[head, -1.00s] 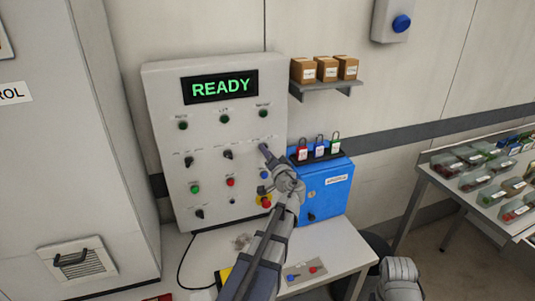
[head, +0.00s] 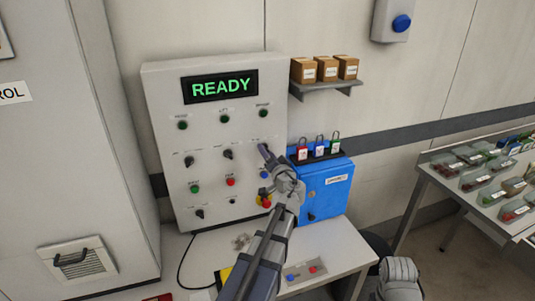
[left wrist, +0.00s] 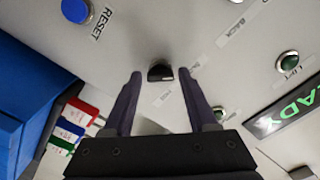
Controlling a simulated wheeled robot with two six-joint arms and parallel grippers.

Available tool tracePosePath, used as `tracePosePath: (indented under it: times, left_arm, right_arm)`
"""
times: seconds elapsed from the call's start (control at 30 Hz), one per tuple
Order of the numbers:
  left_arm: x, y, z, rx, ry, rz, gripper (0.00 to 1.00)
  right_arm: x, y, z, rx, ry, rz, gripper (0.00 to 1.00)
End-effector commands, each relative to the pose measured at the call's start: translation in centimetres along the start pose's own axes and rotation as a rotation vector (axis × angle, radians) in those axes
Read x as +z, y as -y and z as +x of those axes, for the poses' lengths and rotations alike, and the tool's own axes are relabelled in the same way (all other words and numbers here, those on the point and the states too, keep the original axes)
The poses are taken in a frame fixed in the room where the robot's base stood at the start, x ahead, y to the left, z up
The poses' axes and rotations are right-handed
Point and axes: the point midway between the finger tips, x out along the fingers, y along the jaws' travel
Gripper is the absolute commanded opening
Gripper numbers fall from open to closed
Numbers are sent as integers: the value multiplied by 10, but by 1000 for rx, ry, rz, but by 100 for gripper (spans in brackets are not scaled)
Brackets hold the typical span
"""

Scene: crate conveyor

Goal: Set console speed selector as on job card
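The grey console (head: 160,110) stands upright on the table with a display (head: 220,87) reading READY in green. It carries several black selector knobs, including one at the middle (head: 228,154) and one at the left (head: 189,161). My left gripper (head: 264,151) is at the console's right side and covers the knob there in the head view. In the left wrist view my left gripper (left wrist: 160,75) is open, its fingers either side of a black selector knob (left wrist: 160,72). I cannot tell whether they touch it. I cannot make out a job card.
A blue reset button (left wrist: 76,10) is near the knob. A blue box (head: 328,188) with red, blue and green padlocks on top stands just right of the console. The table (head: 325,245) holds small items in front. Parts bins stand on a bench (head: 440,170) at the right.

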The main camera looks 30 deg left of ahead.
Motion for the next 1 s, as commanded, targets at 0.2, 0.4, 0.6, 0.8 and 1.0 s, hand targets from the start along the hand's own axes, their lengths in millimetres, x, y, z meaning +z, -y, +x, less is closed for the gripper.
tracePosePath:
  times: [0.2, 0.4, 0.6, 0.8, 1.0]
  left_arm:
    - [0, 0, 0, 0, -1, 1, 72]
    - [0, 0, -4, 0, -1, 2, 72]
    - [0, 1, -35, 1, -3, 2, 72]
    - [0, 0, -64, 1, -3, 2, 72]
    - [0, 0, -77, 0, -1, 1, 72]
  right_arm:
    - [0, 0, 0, 0, 0, 0, 50]
    - [0, 0, 0, 0, 0, 0, 50]
    - [0, 0, 0, 0, 0, 0, 50]
    - [0, 0, 0, 0, 0, 0, 50]
    - [0, 0, 0, 0, 0, 0, 50]
